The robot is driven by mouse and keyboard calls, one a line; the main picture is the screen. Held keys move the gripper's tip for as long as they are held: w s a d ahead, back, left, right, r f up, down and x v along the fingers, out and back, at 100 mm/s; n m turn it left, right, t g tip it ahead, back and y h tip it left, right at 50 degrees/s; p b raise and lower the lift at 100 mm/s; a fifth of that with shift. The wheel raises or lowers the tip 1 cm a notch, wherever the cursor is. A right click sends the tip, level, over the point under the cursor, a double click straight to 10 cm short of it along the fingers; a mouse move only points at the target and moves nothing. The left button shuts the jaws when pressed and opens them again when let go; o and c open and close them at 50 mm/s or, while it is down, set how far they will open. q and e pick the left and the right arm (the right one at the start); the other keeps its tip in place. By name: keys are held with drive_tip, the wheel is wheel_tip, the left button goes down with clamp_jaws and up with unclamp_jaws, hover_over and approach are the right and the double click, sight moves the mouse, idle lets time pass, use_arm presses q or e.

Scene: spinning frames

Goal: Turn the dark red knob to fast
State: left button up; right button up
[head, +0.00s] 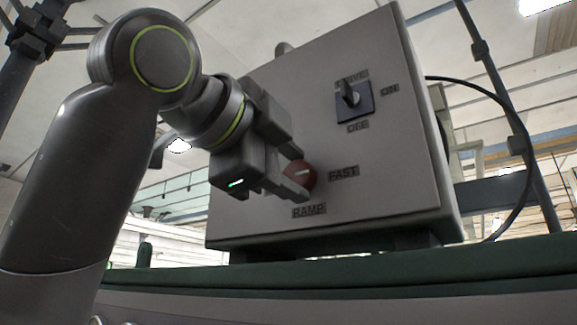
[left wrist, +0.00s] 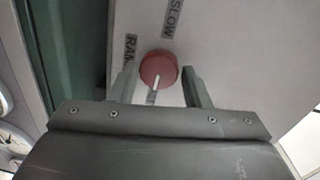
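The dark red knob (head: 304,174) is on the front of the grey box, left of the FAST label (head: 343,172) and above the RAMP label (head: 309,210). It also shows in the left wrist view (left wrist: 158,67), where its white pointer line points down at a partly hidden label and away from the SLOW label (left wrist: 173,18). In the head view the line points roughly right, toward FAST. My left gripper (head: 297,174) is open, one finger on each side of the knob; in the wrist view (left wrist: 159,72) small gaps show at both sides. My right gripper is not in view.
A black switch (head: 353,101) labelled ON and OFF is higher on the box (head: 400,190). The box stands on a dark green surface (head: 420,268). A black cable (head: 527,165) loops from the box's right side. Dark posts stand at both sides.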

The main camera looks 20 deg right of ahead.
use_arm(q)
drive_tip(key=shift+o, duration=1.3)
drive_tip(key=shift+d, duration=0.1)
drive_tip(key=shift+s+a+b, duration=0.2)
drive_tip(key=shift+a+b, duration=0.1)
drive_tip(key=shift+a, duration=0.05)
drive_tip(key=b+v, duration=0.6)
drive_tip(key=v, duration=1)
drive_tip(key=shift+s+a, duration=0.25)
